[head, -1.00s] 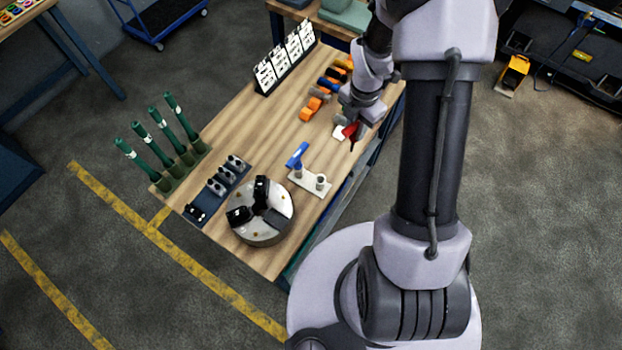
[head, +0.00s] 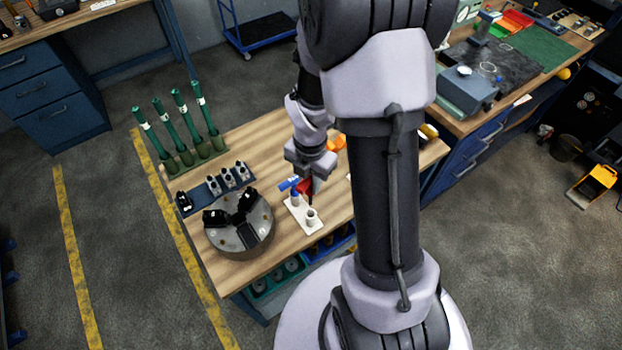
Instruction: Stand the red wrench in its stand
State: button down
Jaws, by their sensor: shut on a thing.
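The red wrench (head: 305,186) is in my gripper (head: 309,178), and only a short red part of it shows below the jaws. My gripper is shut on it and hangs close above the white stand plate. The stand (head: 296,216) is a white plate with two upright sockets on the bench. The blue-handled tool (head: 289,184) stands at its rear socket, partly hidden by my gripper. The front socket (head: 311,215) looks empty. The wrench's lower end is near that socket, but I cannot tell whether it touches it.
A round chuck (head: 240,232) with black jaws lies left of the stand. Behind it is a dark blue rack (head: 214,187) with grey holders. Several green upright tools (head: 187,125) stand at the far left. Orange pieces (head: 338,142) lie behind my gripper.

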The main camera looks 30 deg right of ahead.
aim_at(311, 201)
jog(key=shift+f+b, duration=4.55)
jog(key=shift+f, duration=0.95)
jog(key=c, duration=1.2)
grip_release()
notch_tip(311, 201, up, 18)
jog(key=p, duration=0.5)
jog(key=shift+f, duration=0.25)
